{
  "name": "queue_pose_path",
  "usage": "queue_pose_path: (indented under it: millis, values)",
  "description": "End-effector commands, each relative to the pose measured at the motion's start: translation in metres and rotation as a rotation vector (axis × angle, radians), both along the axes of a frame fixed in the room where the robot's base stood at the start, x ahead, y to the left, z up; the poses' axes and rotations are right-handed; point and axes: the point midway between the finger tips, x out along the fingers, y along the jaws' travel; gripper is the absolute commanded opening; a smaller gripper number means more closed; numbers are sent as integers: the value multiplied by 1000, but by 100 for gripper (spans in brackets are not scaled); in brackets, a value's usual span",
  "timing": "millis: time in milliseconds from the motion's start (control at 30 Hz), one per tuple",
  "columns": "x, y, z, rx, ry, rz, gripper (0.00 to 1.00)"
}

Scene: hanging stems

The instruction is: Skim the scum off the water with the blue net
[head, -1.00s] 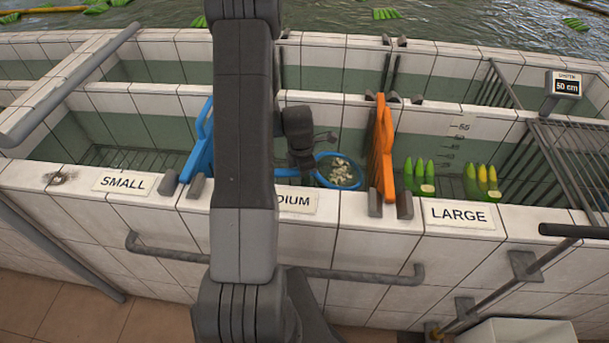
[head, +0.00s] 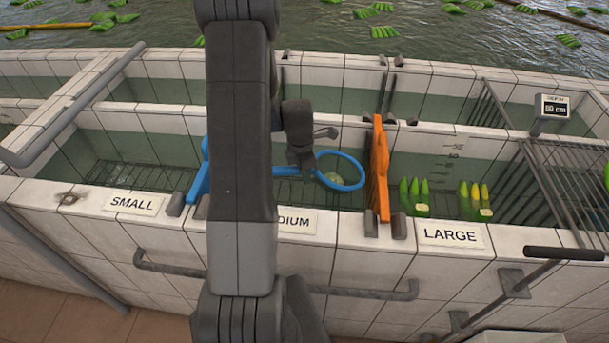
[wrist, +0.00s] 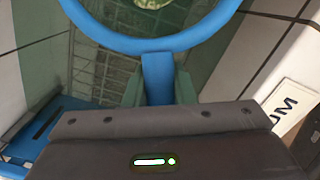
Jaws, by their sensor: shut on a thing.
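My gripper (head: 302,158) is shut on the handle of the blue net, in the compartment labelled MEDIUM. The net's round blue rim (head: 345,188) points right, close to the orange gate. A small pale, greenish clump of scum (head: 333,177) shows within the rim; I cannot tell whether it lies in the net or in the water below. In the wrist view the blue net (wrist: 150,45) reaches away from my gripper (wrist: 155,100), with a pale green clump (wrist: 150,4) inside the hoop at the top edge. The net's mesh is hard to see.
A blue gate (head: 200,175) stands left and an orange gate (head: 380,170) right of the compartment. Several green and yellow banana bunches (head: 470,200) stand in the LARGE compartment. The tiled front wall (head: 360,250) borders the tank; a metal rack (head: 570,185) is at right.

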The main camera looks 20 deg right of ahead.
Motion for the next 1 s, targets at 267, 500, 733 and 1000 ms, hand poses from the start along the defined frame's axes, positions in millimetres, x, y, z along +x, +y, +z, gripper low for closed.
queue_pose_path:
  millis: [267,500,733,1000]
  values:
    - [1,0,29,-1,-3,-1,0]
    - [1,0,53,-1,-3,0,0]
    - [1,0,76,-1,-2,0,0]
    - [1,0,103,-1,-3,0,0]
